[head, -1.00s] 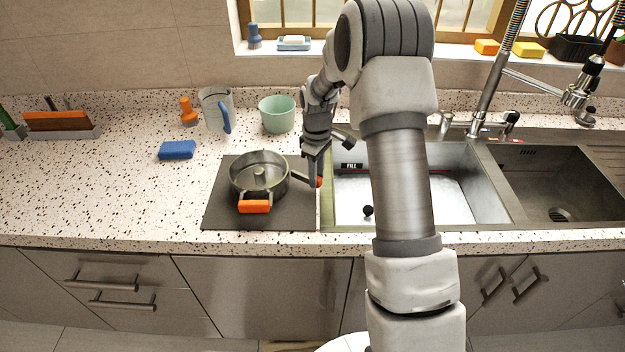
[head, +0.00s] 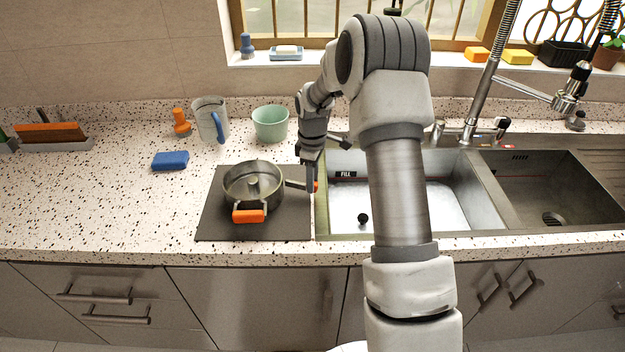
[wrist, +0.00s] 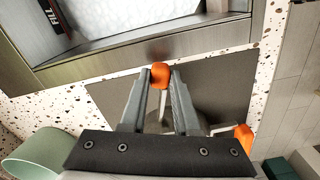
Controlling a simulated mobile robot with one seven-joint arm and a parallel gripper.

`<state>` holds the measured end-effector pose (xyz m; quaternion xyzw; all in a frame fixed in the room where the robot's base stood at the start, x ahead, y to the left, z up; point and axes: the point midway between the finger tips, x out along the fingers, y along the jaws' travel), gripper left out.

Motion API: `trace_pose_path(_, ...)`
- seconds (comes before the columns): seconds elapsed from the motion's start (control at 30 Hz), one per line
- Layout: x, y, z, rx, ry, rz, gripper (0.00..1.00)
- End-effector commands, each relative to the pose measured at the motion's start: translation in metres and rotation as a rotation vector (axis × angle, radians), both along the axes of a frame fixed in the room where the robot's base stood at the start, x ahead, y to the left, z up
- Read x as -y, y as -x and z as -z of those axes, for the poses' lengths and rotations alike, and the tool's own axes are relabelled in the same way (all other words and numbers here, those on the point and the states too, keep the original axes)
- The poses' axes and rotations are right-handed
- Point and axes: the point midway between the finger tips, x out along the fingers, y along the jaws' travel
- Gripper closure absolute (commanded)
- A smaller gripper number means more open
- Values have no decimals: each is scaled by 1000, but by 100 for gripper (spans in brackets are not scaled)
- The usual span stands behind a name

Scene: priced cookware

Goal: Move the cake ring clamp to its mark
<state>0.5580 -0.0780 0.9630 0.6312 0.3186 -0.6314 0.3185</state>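The cake ring clamp is, as far as I can tell, the round metal ring pan (head: 238,192) on the dark mat (head: 212,225), with an orange grip (head: 249,216) at its front. A thin lever with an orange end (head: 316,186) points right from it. My gripper (head: 310,188) points down at that lever end. In the wrist view the orange knob (wrist: 160,75) lies between the fingertips of my gripper (wrist: 160,80), with little or no gap at its sides. I cannot tell whether the fingers are shut on it. The front orange grip shows at lower right (wrist: 243,138).
The sink (head: 410,165) with a FILL label is close on the right. A mint bowl (head: 270,124), a jug (head: 208,120), an orange stopper (head: 181,122) and a blue sponge (head: 170,160) stand behind and left. The counter (head: 95,200) left of the mat is clear.

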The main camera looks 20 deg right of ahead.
Motion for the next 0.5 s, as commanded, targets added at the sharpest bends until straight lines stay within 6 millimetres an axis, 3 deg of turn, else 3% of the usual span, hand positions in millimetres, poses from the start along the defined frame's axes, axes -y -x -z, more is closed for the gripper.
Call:
trace_pose_path(0.03,0,0,0,0,0,0,60)
trace_pose_path(0.17,0,0,0,0,0,0,40)
trace_pose_path(0.5,0,0,-3,1,0,1,40)
